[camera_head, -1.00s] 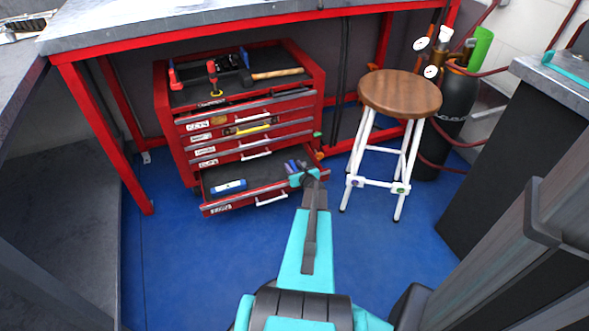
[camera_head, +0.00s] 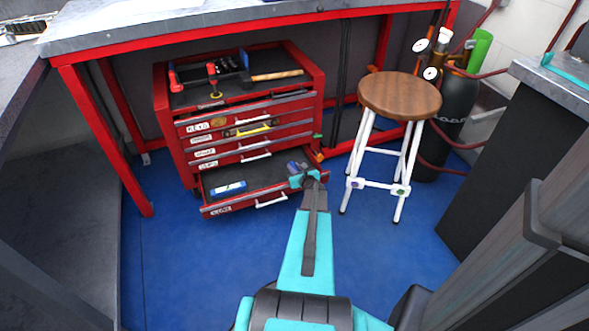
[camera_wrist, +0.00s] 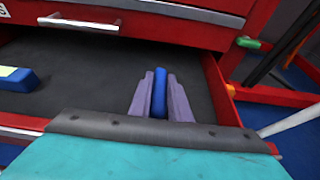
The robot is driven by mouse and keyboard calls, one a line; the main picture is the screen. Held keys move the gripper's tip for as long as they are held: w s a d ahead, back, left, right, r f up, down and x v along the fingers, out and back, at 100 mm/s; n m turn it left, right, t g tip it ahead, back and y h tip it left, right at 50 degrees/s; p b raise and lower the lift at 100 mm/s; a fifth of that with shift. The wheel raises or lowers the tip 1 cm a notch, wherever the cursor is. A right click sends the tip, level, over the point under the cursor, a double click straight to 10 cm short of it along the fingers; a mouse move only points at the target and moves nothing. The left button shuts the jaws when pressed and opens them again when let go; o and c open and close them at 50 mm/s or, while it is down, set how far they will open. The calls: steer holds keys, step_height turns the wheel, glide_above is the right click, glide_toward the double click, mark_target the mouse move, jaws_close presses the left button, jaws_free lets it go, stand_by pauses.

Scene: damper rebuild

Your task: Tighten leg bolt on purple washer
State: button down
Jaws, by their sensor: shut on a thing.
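The stool (camera_head: 400,94) has white legs and a round wooden seat. Low on its front are two small fittings, a purplish one (camera_head: 357,183) on the left, likely the purple washer, and a greenish one (camera_head: 398,189) on the right. Bolt detail is too small to tell. My gripper (camera_head: 295,166) is over the right part of the open bottom drawer (camera_head: 256,185), left of the stool. In the wrist view, its grey-purple fingers (camera_wrist: 161,92) are shut on a narrow blue thing (camera_wrist: 159,94). Most of that thing is hidden, so I cannot tell which tool it is.
A blue tool with a pale label (camera_head: 229,187) lies in the drawer's left part, also in the wrist view (camera_wrist: 16,79). The red tool chest (camera_head: 175,125) stands under the workbench (camera_head: 200,17). A gas cylinder (camera_head: 457,98) stands behind the stool. Blue floor (camera_head: 190,270) is clear in front.

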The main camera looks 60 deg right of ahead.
mark_target(294, 167)
step_height(294, 167, up, 10)
steer(key=p, duration=0.2)
steer(key=shift+f+p, duration=0.1)
steer(key=shift+p, duration=0.3)
steer(key=shift+s, duration=0.1)
stand_by(0.6)
